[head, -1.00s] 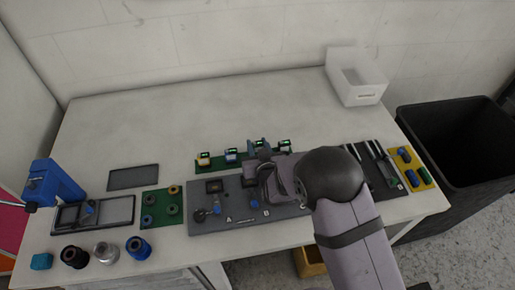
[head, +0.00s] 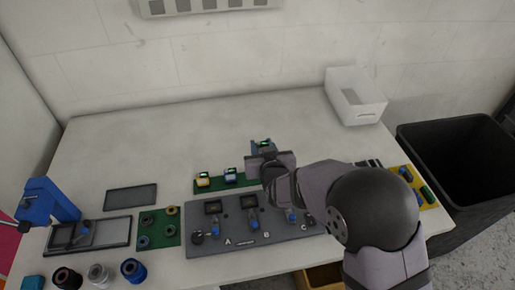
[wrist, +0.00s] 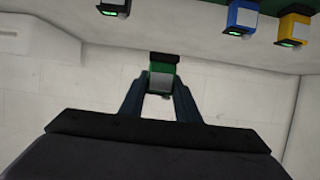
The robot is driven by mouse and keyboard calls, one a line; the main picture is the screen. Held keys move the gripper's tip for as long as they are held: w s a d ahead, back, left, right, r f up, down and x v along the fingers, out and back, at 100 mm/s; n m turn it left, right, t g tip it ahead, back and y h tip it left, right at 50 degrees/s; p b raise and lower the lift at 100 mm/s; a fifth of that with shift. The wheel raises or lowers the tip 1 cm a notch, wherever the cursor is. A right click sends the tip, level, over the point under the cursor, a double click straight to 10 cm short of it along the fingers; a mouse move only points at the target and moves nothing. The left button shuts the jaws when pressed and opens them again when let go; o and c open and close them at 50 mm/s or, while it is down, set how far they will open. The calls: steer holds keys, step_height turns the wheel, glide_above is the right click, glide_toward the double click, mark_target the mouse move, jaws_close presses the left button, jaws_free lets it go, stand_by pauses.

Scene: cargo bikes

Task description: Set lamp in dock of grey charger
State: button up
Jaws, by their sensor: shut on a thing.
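My gripper (wrist: 160,90) is shut on a small green lamp (wrist: 163,62) with a dark cap, a pale front and a green light. In the head view my gripper (head: 263,158) holds the lamp (head: 263,145) up at the back edge of the green mat. A grey board (head: 205,245) lies in front, marked A, B and C, with dark square recesses and blue-handled levers. I cannot tell which part is the grey charger's dock. My arm hides the board's right end and what lies behind it.
A yellow lamp (head: 203,180) and a blue lamp (head: 230,175) stand on the green mat; a grey lamp (wrist: 113,8) shows in the wrist view. A white bin (head: 357,110) stands at the back right.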

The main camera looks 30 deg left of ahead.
steer(key=s+d+f, duration=0.1)
steer(key=d, duration=0.3)
steer(key=s+d+f, duration=0.1)
steer(key=d+f, duration=0.1)
steer(key=d, duration=0.1)
steer(key=s+d+f+p, duration=0.1)
steer(key=d, duration=0.3)
steer(key=shift+d+f, duration=0.3)
steer(key=shift+f, duration=0.1)
steer(key=shift+s+a+r, duration=0.15)
steer(key=shift+a+r, duration=0.1)
steer(key=shift+r, duration=0.25)
steer(key=shift+s+a+r, duration=0.15)
steer(key=shift+a+r, duration=0.05)
steer(key=shift+r, duration=0.25)
steer(key=shift+f, duration=0.2)
steer(key=shift+f+b, duration=1.5)
steer(key=shift+f, duration=0.4)
steer(key=shift+f+b, duration=0.9)
